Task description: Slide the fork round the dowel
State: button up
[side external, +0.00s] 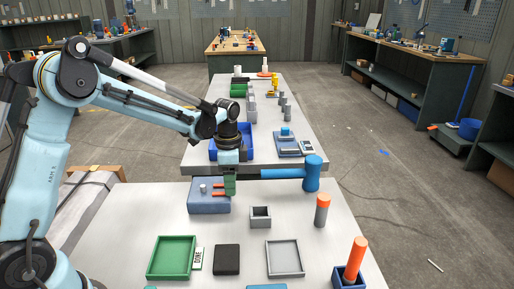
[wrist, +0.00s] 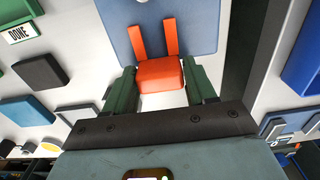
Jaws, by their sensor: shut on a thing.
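The orange fork (wrist: 159,72) is held by its block-shaped base between the green fingers of my gripper (wrist: 160,88). Its two prongs point away from my gripper, over the blue-grey block, and look empty between them. The fork's prongs (side external: 217,191) also show in the side view, beside my gripper (side external: 230,185), pointing left. The short white dowel (side external: 203,188) stands on the blue-grey block (side external: 208,205). In the side view, the prong tips lie just right of the dowel, with a small gap. In the wrist view, the dowel (wrist: 182,3) is mostly cut off at the top edge, beyond the tips.
A blue hammer-shaped object (side external: 312,173) lies to the right. A grey open box (side external: 260,226) and an orange-topped cylinder (side external: 322,214) stand nearby. In front are a green tray (side external: 151,258), a DONE card (side external: 197,258), a black block (side external: 227,259) and a grey tray (side external: 269,258).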

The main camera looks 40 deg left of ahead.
aim_at(218, 191)
grip_shut()
jog(key=shift+s+a, duration=1.3)
jog(key=o, duration=1.1)
grip_release()
notch_tip(218, 191, up, 12)
jog(key=shift+r, duration=0.1)
jog(key=s+d+f+n+t, duration=0.3)
jog(key=s+d+n+t, duration=0.4)
jog(key=s, duration=0.5)
jog(key=shift+s+d+n, duration=0.4)
jog(key=shift+n, duration=0.6)
